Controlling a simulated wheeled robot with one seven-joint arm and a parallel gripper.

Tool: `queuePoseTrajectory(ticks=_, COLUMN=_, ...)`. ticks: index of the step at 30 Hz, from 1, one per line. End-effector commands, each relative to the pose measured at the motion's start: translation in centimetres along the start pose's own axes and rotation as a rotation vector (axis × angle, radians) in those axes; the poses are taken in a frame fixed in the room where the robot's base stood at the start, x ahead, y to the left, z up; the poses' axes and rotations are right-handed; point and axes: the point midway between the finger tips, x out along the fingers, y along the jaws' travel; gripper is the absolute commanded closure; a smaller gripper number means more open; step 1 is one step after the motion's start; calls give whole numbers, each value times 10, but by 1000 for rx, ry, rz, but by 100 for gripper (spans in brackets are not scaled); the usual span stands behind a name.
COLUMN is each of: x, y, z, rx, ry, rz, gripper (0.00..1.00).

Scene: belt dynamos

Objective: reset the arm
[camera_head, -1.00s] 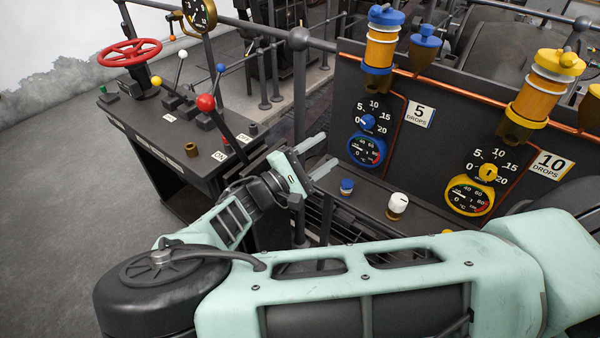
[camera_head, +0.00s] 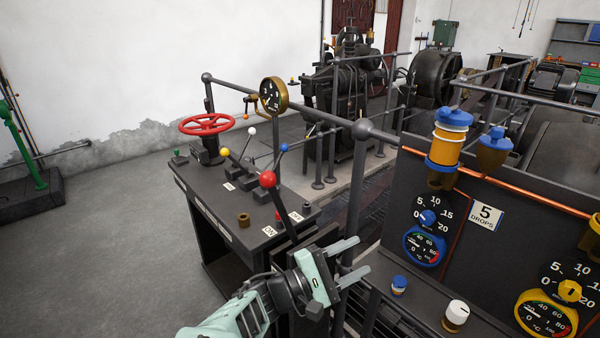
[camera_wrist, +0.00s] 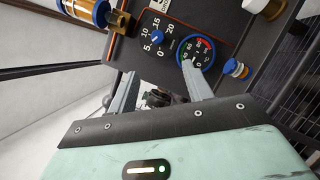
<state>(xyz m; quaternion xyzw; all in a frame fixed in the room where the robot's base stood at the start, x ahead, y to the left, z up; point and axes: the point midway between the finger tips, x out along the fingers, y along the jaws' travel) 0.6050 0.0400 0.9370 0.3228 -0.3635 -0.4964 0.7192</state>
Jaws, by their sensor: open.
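My gripper (camera_head: 352,262) is open and empty in the head view. It is in the air between the lever console and the dark gauge panel. In the wrist view its two fingers (camera_wrist: 160,92) are spread apart, with nothing between them. Beyond them are the blue-rimmed gauge (camera_wrist: 194,53) and the blue-capped knob (camera_wrist: 236,69). My forearm enters from the bottom of the head view.
The console (camera_head: 225,215) at left bears a red handwheel (camera_head: 206,124) and levers with red, white, blue and yellow balls. The gauge panel (camera_head: 470,190) stands right. A dark railing (camera_head: 365,130) runs behind. Open floor (camera_head: 110,230) lies at left.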

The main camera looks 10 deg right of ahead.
Motion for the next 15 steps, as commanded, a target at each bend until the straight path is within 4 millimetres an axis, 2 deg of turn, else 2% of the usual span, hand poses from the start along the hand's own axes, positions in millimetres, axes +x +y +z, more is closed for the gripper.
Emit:
queuePoseTrajectory(ticks=4, x=15, y=-19, z=6, rx=-64, ry=7, rz=-160, gripper=50)
queuePoseTrajectory(ticks=8, x=24, y=-49, z=21, rx=-154, ry=40, rz=-414, gripper=50)
queuePoseTrajectory(ticks=12, x=17, y=-73, z=45, rx=-227, ry=103, rz=-693, gripper=50)
queuePoseTrajectory(ticks=15, x=5, y=-80, z=64, rx=-255, ry=162, rz=-877, gripper=50)
